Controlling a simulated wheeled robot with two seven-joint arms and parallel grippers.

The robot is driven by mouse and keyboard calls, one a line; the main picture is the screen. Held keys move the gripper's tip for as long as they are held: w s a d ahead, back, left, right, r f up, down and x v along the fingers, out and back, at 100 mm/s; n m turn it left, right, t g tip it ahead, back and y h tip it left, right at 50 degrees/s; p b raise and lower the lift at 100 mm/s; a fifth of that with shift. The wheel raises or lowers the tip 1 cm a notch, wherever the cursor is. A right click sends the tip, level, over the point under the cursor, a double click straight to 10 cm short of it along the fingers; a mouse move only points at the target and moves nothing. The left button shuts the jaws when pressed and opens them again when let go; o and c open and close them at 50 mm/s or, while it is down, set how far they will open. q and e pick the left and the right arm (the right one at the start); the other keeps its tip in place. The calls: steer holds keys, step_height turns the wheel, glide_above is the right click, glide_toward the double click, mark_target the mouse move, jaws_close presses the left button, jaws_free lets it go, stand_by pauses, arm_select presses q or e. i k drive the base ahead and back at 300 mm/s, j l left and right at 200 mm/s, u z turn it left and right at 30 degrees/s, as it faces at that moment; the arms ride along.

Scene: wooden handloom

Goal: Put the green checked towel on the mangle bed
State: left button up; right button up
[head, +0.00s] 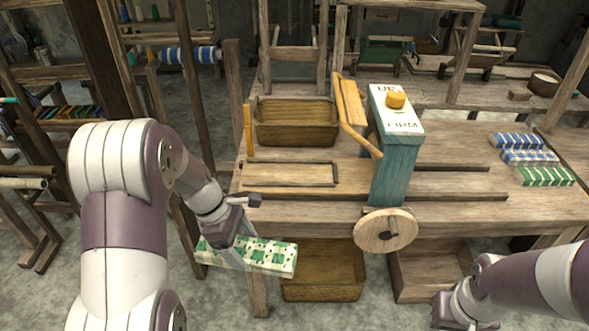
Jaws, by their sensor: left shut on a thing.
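My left gripper (240,256) is shut on a folded green and white checked towel (278,257). It holds the towel in front of the bench's left front corner, lower than the bench top in the picture. The mangle has a blue-green post (395,173) with a lettered white top and an orange knob. The flat wooden panel with a dark rim left of the post looks like the mangle bed (290,174); nothing lies on it. My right gripper (458,312) is at the bottom right, away from the towel; its fingers do not show clearly.
A wooden tray (295,122) stands behind the bed, and an upright yellow peg (249,130) at its left. A round wooden wheel (385,230) sticks out at the front. Folded blue and green cloths (545,177) lie at the right. A crate (325,275) stands below.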

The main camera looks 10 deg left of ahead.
mark_target(292, 174)
steer(key=i, duration=1.35)
